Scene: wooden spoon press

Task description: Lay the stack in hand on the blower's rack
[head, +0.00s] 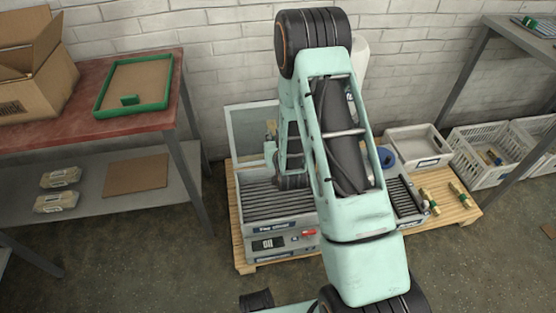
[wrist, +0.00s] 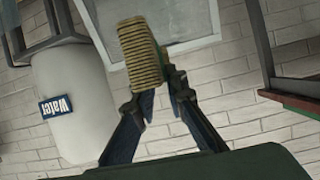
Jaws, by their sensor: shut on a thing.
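In the wrist view my gripper (wrist: 161,86) is shut on a tan, ribbed stack (wrist: 142,54). The stack stands up past the fingertips, slightly tilted in the picture. In the head view my arm covers the middle of the scene, and I cannot make out the gripper or the stack clearly. The slatted grey rack (head: 262,207) lies left of my arm, on a machine with a labelled front and a red switch. I take it for the blower's rack. Its visible slats are bare; its right part is hidden behind my arm.
A clear upright panel (head: 250,130) rises behind the rack. The wooden pallet (head: 461,213) carries the machine, a white bin (head: 418,147) and small wooden pieces. White crates (head: 484,150) stand at right. A red-topped table (head: 60,128) stands at left. A water tank (wrist: 80,100) shows in the wrist view.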

